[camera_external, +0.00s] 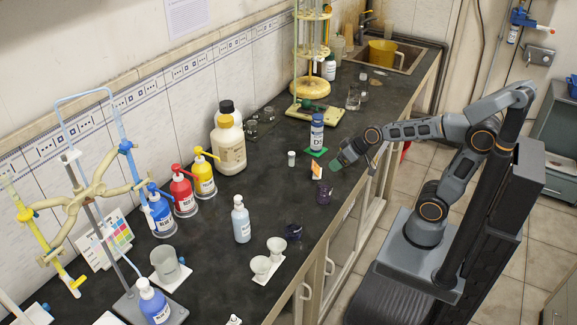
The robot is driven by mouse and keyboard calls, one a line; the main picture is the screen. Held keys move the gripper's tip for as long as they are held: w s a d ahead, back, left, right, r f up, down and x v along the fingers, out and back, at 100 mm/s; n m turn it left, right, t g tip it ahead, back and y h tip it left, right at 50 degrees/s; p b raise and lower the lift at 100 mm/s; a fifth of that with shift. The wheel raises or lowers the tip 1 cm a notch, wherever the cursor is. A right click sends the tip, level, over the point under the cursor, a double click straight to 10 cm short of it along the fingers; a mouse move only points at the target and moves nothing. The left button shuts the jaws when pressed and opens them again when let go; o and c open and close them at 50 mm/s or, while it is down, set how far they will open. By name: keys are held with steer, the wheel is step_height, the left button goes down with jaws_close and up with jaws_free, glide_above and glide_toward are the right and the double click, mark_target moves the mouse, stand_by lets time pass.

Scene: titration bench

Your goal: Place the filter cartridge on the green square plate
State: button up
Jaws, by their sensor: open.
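A blue and white cylinder with a dark label (317,134), which looks like the filter cartridge, stands upright on the counter's right part. A small green square plate (317,152) shows under its base, with only its front edge and corners visible. My gripper (341,161) is open just to the right of and slightly in front of the cylinder, low over the counter near its front edge. It looks apart from the cylinder. A green patch shows at the gripper's tip; I cannot tell whether it is part of the gripper.
A small white jar (291,158), an orange and white item (316,171) and a dark purple glass (324,192) stand nearby. A stand on a green-edged base (325,122) is behind. Bottles line the wall; a sink (398,56) is at the far end.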

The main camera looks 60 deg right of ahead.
steer(key=s+d+f+g+h, duration=0.1)
steer(key=s+f+g, duration=0.3)
steer(key=s, duration=0.7)
steer(key=shift+d+g+h, duration=0.3)
steer(key=shift+d+g, duration=0.1)
steer(key=shift+d, duration=0.35)
steer(key=shift+r, duration=0.1)
